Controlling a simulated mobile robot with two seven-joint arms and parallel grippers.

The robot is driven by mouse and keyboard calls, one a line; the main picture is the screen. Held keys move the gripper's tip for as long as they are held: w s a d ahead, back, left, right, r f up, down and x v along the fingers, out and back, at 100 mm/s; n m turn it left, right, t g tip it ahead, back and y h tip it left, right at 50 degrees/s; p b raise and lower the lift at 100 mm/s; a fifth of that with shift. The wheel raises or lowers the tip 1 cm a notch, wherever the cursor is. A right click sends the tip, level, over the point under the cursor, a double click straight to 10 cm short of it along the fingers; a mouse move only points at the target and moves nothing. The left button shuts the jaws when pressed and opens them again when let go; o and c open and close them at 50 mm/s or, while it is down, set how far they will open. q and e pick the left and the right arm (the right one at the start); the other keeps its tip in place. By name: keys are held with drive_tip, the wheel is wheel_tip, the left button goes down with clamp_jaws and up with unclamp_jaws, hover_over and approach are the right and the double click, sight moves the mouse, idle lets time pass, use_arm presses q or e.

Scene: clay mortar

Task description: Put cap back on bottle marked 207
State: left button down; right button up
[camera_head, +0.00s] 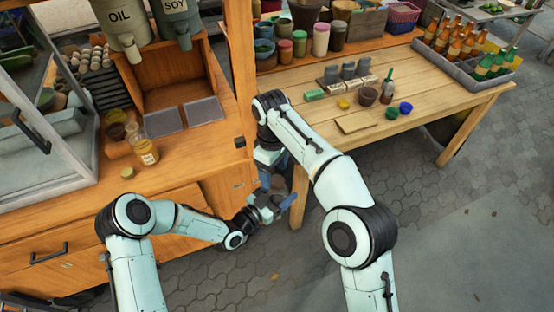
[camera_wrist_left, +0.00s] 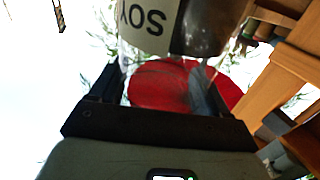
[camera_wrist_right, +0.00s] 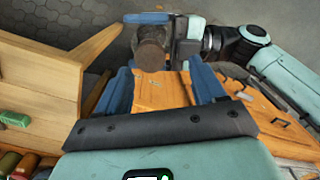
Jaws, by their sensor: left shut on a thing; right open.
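A small glass bottle with a yellow label (camera_head: 147,153) stands on the wooden counter at left in the head view; its number is too small to read. A flat olive-yellow round piece (camera_head: 128,172), perhaps a cap, lies nearer the counter's front edge. My left gripper (camera_head: 277,205) is beyond the counter's right end, shut on a small brown cylinder (camera_wrist_right: 151,52), which shows between its blue fingers in the right wrist view. I cannot tell if this is a cap or a bottle. My right gripper (camera_wrist_right: 160,80) is open and empty, close to the left one and facing it.
OIL (camera_head: 120,20) and SOY (camera_head: 175,15) dispensers hang above the counter. A wooden post (camera_head: 240,60) separates it from a table (camera_head: 430,110) with pots and bottles. The counter's front is clear.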

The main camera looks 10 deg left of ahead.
sight(277, 180)
drive_tip(key=n, duration=0.3)
drive_tip(key=r+n, duration=0.1)
drive_tip(key=n, duration=0.3)
drive_tip(key=shift+w+d+r, duration=0.1)
drive_tip(key=shift+w+d, duration=0.05)
drive_tip(key=shift+w, duration=0.05)
drive_tip(key=n, duration=0.2)
drive_tip(key=r+n, duration=0.1)
drive_tip(key=n, duration=0.1)
drive_tip(key=shift+w+d+t, duration=0.1)
drive_tip(key=shift+t, duration=0.2)
drive_tip(key=n, duration=0.2)
drive_tip(key=r+n, duration=0.1)
drive_tip(key=n, duration=0.1)
drive_tip(key=shift+w+d+n, duration=0.15)
drive_tip(key=shift+w+n, duration=0.05)
drive_tip(key=shift+n, duration=0.2)
drive_tip(key=shift+f, duration=0.15)
drive_tip(key=shift+f, duration=3.95)
drive_tip(key=shift+c, duration=0.3)
drive_tip(key=c, duration=1)
drive_tip(key=shift+c, duration=0.2)
